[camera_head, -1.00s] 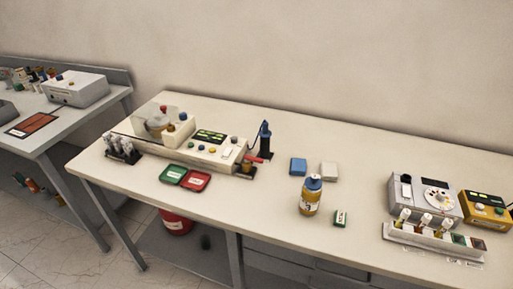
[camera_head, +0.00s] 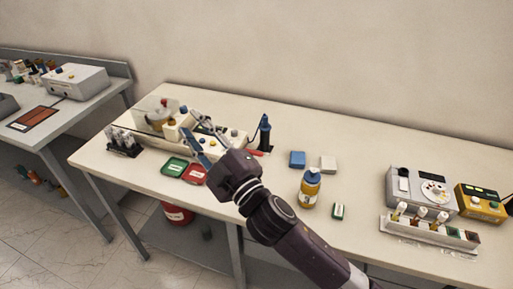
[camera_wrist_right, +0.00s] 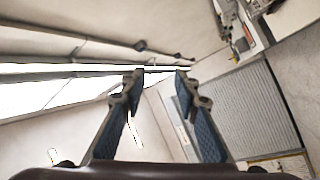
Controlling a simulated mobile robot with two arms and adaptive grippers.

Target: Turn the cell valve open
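A cream bench instrument (camera_head: 233,137) stands at the left of the long table. I cannot tell which part is the valve. My right gripper (camera_head: 188,121) is open and appears in front of the instrument, hiding part of its panel. I cannot tell how far above it it is. The wrist view shows its fingers (camera_wrist_right: 158,76) spread with nothing between them. My left gripper is not in view.
A dark tube rack (camera_head: 123,148) is left, a blue-black upright tool (camera_head: 265,133) right. A yellow bottle (camera_head: 310,190) and a grey device (camera_head: 420,192) stand further right. The table's middle back is clear.

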